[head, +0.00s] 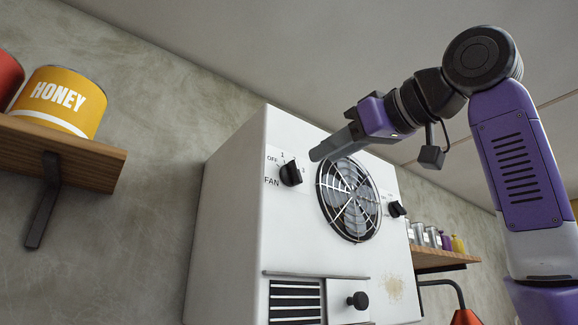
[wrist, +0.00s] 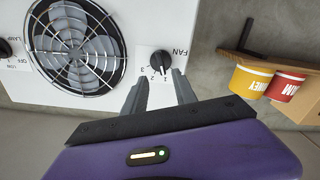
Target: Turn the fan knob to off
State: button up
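The fan knob (head: 291,173) is a black round knob on the white panel, left of the fan grille, with FAN, OFF and numbers printed around it. I cannot read its setting surely. In the wrist view, which is turned over, the knob (wrist: 160,61) shows just beyond the fingertips, roughly centred between them. My gripper (head: 315,154) is up and to the right of the knob in the head view, apart from it. In the wrist view my gripper (wrist: 161,78) has its two fingers spread with nothing between them. One finger covers part of the dial print.
The round fan grille (head: 348,199) is right beside the knob. A second black knob (head: 396,209) is at the panel's right. Below are a vent (head: 296,301) and a small black pull knob (head: 357,300). A shelf (head: 70,150) with a honey tin (head: 62,101) is at left.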

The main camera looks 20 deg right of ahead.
aim_at(297, 165)
jog(key=p+x, duration=0.1)
jog(key=x, duration=0.1)
jog(key=p+x, duration=0.1)
jog(key=x, duration=0.1)
jog(key=r+p+x, duration=0.1)
jog(key=x, duration=0.1)
jog(key=shift+w+a, duration=0.1)
jog(key=shift+a, duration=0.2)
jog(key=shift+w+a, duration=0.2)
jog(key=shift+w, duration=0.4)
grip_shut()
